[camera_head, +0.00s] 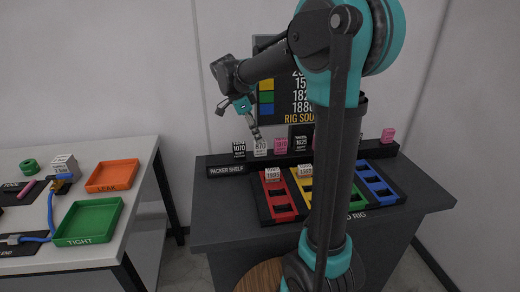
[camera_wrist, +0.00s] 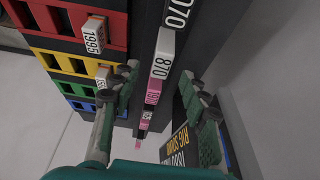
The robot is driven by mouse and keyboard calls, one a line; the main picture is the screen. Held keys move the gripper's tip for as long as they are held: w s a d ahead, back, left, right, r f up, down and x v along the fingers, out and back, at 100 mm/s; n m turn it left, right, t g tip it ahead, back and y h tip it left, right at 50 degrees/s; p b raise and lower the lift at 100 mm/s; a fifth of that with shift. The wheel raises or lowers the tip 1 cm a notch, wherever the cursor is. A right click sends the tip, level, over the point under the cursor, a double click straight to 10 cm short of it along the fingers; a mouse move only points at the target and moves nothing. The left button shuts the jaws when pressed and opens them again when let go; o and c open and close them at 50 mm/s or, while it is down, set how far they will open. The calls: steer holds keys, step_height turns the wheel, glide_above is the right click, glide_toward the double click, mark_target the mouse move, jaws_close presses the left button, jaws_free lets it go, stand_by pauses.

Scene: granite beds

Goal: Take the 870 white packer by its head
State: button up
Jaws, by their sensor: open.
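The 870 white packer (camera_head: 260,147) stands on the black packer shelf (camera_head: 232,170), between a black 1070 packer (camera_head: 239,151) and a pink packer (camera_head: 280,144). In the wrist view the white packer (camera_wrist: 161,62) shows its 870 label and lies between the lines of my two fingers, a little beyond their tips. My gripper (camera_head: 238,120) is open and empty, above the left end of the shelf. In the wrist view its fingertips (camera_wrist: 160,78) are spread wide to either side of the packer row. I see no contact with the packer.
A black packer (camera_head: 300,138) and a far-right pink one (camera_head: 388,135) share the shelf; my arm hides part of the row. In front is a rig with coloured trays (camera_head: 278,207), holding white-topped blocks. A sign board (camera_head: 265,97) stands behind. A white table (camera_head: 90,155) is left.

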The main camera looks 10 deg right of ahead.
mark_target(260, 148)
steer(key=x, duration=0.5)
steer(key=shift+a, duration=0.25)
steer(key=shift+c, duration=0.3)
jaws_close()
